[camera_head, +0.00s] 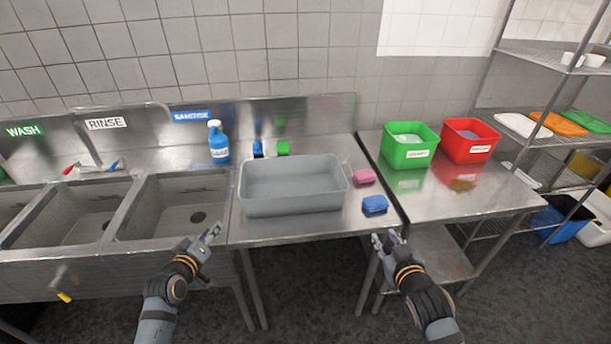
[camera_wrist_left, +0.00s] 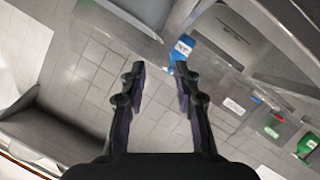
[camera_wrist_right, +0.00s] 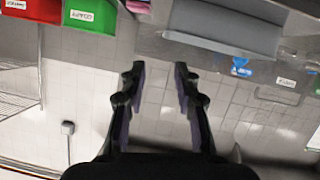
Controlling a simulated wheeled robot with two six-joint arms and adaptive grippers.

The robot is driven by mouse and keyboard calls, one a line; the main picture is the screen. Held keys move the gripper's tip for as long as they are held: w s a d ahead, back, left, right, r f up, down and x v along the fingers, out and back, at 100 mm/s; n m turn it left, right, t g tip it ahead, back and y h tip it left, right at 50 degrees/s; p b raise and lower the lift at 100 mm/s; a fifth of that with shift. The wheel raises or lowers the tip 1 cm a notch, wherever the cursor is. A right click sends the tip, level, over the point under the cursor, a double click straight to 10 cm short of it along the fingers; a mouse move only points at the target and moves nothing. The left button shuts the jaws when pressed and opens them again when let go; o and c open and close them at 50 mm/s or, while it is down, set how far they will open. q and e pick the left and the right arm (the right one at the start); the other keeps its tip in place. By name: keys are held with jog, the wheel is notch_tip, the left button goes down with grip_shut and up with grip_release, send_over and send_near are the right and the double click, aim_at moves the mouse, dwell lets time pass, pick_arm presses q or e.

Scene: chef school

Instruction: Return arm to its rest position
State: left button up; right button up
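My left gripper (camera_head: 207,238) is in front of the sink edge in the head view, left of the grey tub. In the left wrist view its two fingers (camera_wrist_left: 160,88) stand apart with nothing between them. My right gripper (camera_head: 385,240) is in front of the counter's front edge, below the blue sponge. In the right wrist view its fingers (camera_wrist_right: 160,88) are also apart and empty. Neither gripper touches anything that I can see.
A grey tub (camera_head: 292,200), pink sponge (camera_head: 363,177) and blue sponge (camera_head: 375,204) sit on the steel counter. A blue bottle (camera_head: 218,146) stands behind the sinks. Green bin (camera_head: 408,157) and red bin (camera_head: 468,152) stand on the right table. Both grippers have free space around them.

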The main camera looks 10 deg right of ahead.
pick_arm(q)
jog(key=shift+w+f, duration=0.2)
jog(key=shift+w, duration=0.15)
pick_arm(e)
jog(key=shift+s+r, duration=0.15)
jog(key=shift+s, duration=0.3)
pick_arm(q)
jog(key=shift+s, duration=0.15)
pick_arm(e)
jog(key=shift+s, duration=0.15)
